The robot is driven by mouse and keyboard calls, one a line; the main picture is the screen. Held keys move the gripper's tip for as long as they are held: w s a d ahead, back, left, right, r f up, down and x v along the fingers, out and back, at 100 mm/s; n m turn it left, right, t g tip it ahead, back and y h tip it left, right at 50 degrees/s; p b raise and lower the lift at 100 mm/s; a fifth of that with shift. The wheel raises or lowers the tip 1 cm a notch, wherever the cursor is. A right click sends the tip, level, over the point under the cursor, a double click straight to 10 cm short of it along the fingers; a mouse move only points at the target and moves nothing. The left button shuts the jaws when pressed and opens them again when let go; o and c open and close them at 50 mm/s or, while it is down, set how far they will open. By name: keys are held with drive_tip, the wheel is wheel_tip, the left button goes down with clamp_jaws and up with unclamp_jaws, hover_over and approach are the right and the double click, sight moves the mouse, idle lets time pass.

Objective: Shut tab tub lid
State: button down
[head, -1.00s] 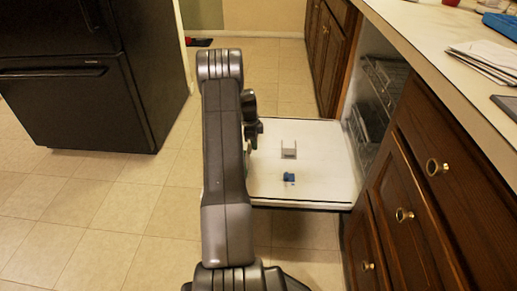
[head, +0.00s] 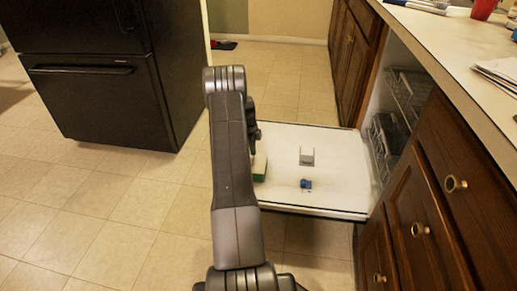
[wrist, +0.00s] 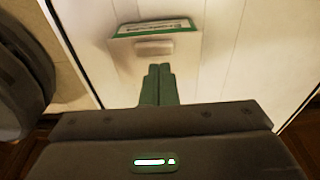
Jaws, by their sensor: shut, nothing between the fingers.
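A white box with a green rim and a green printed label, which looks like the tab tub (wrist: 152,28), lies on the open white appliance door in the wrist view. A pale block-like tab (wrist: 154,47) shows on its near side. In the head view a green and white part of the tub (head: 259,168) shows just right of my arm, the rest hidden. I cannot tell how far its lid is open. My gripper (wrist: 159,67) is shut and empty, its fingertips just short of the tab; I cannot tell whether they touch the tub.
The open door (head: 335,185) also holds a grey bracket-shaped piece (head: 307,157) and a small blue item (head: 305,184). Wire racks (head: 388,130) stand inside the appliance at right. Wooden drawers (head: 430,220) flank it. Floor (head: 110,210) is clear at left.

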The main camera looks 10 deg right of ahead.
drive_tip(key=shift+w+a+f, duration=0.1)
drive_tip(key=shift+a+f, duration=0.25)
drive_tip(key=shift+f, duration=0.05)
drive_tip(key=shift+w+a+f+g+h+b, duration=0.15)
drive_tip(key=shift+a+f+g+h+b, duration=0.25)
drive_tip(key=shift+f+h+b, duration=0.5)
drive_tip(key=shift+w+a+f+g+h+b, duration=0.15)
drive_tip(key=shift+a+f+h+b, duration=0.45)
drive_tip(key=shift+h, duration=0.6)
drive_tip(key=shift+s, duration=0.1)
